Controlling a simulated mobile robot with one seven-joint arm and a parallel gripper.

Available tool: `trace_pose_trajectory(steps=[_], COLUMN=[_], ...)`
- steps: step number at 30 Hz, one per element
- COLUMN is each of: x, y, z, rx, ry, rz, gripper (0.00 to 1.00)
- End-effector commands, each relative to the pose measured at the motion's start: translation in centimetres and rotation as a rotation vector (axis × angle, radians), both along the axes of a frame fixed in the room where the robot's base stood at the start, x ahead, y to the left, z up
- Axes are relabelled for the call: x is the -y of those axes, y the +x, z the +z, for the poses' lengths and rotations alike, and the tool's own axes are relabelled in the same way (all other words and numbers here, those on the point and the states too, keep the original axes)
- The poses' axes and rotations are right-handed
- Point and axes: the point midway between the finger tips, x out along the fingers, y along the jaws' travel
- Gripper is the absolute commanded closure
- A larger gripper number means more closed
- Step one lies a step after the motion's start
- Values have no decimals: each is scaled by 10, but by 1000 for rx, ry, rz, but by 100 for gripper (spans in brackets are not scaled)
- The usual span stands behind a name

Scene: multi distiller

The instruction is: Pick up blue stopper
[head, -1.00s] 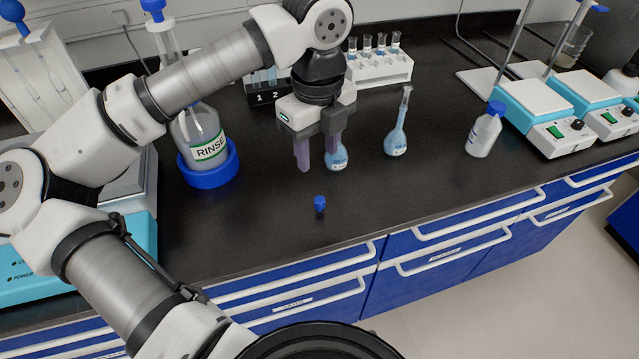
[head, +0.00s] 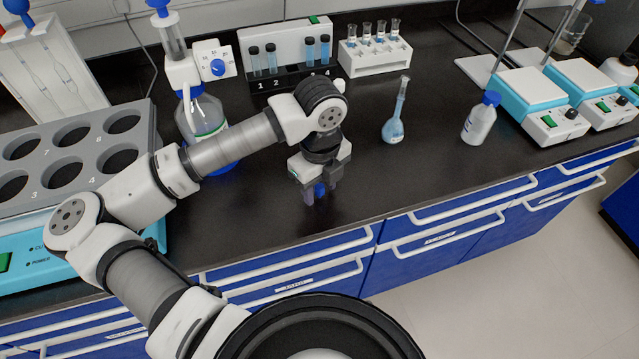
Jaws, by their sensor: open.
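The small blue stopper (head: 319,189) stands on the black bench top near its front edge. My gripper (head: 320,194) points down over it, with the fingers low at the bench. The fingers are open, one to each side of the stopper. The stopper shows between them, and its lower part is hard to make out. I cannot tell whether either finger touches it.
A flask of blue liquid (head: 393,128) and a blue-capped bottle (head: 481,118) stand to the right. A tube rack (head: 290,82) and a white rack (head: 375,62) are behind.

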Motion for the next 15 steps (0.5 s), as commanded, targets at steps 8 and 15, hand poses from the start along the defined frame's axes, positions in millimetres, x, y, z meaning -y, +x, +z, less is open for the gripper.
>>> trace_pose_trajectory(steps=[8,15], x=[0,0], y=[0,0], z=[-5,-5], rx=[1,1], ry=[0,0], rz=[-1,-1], gripper=[56,85])
